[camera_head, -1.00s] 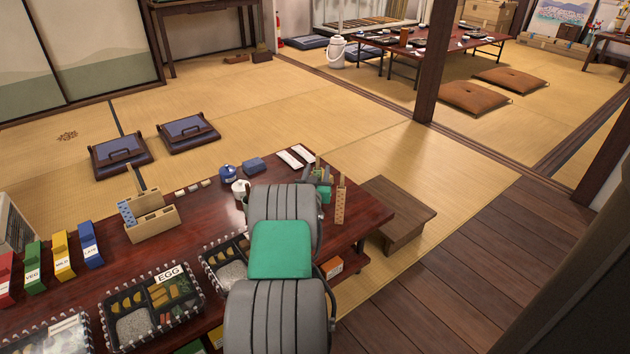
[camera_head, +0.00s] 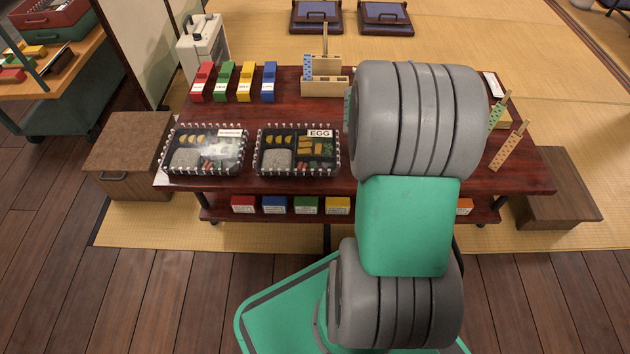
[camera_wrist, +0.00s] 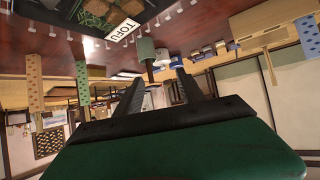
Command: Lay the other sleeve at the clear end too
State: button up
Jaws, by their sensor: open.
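My gripper (camera_wrist: 160,76) is open in the wrist view, with nothing seen between its fingers; my arm hides it in the head view. Narrow dotted sleeves show: a tan one (camera_head: 508,146) and a green one (camera_head: 497,116) stand at a slant at the table's right end, and a blue one (camera_head: 308,67) stands at the wooden holder. The wrist view shows the tan sleeve (camera_wrist: 35,82), the green sleeve (camera_wrist: 83,82) and a blue sleeve (camera_wrist: 308,40), all apart from my fingers. A white flat strip (camera_head: 494,86) lies at the far right. My arm covers the table's right middle.
The dark red table (camera_head: 300,108) bears two lunch boxes (camera_head: 205,172) (camera_head: 300,172) at its front left and colored blocks (camera_head: 235,82) behind. A TOFU box (camera_wrist: 108,10) shows in the wrist view. A wooden step (camera_head: 555,190) stands at the right end.

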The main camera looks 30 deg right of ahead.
jog(key=s+a+r+n+g+y, duration=0.15)
jog(key=a+n+y, duration=0.25)
jog(key=a, duration=1.1)
jog(key=s+a+f+n+y, duration=0.15)
jog(key=a+n+y, duration=0.25)
jog(key=a, duration=1.1)
jog(key=s+a+r+n+g+y, duration=0.1)
jog(key=s+a+n+g, duration=0.1)
jog(key=s+a, duration=0.6)
jog(key=shift+s+r+n+y, duration=0.2)
jog(key=shift+s+n+y, duration=0.15)
jog(key=shift+n, duration=0.45)
jog(key=shift+g, duration=0.25)
jog(key=w+a+r+n+t+p, duration=0.1)
jog(key=w+r+p, duration=0.2)
jog(key=r+p, duration=1.35)
jog(key=w+a+r+n+t+p, duration=0.1)
jog(key=w+r+p, duration=0.1)
jog(key=r+p, duration=1.5)
jog(key=s+d+r+m+p, duration=0.1)
jog(key=s+r+p, duration=0.2)
jog(key=r+p, duration=0.6)
notch_tip(320, 180, up, 4)
jog(key=shift+d+f+m+g+p, duration=0.1)
jog(key=shift+d+m+g+p, duration=0.1)
jog(key=shift+m+g+p, duration=0.1)
jog(key=shift+s, duration=0.1)
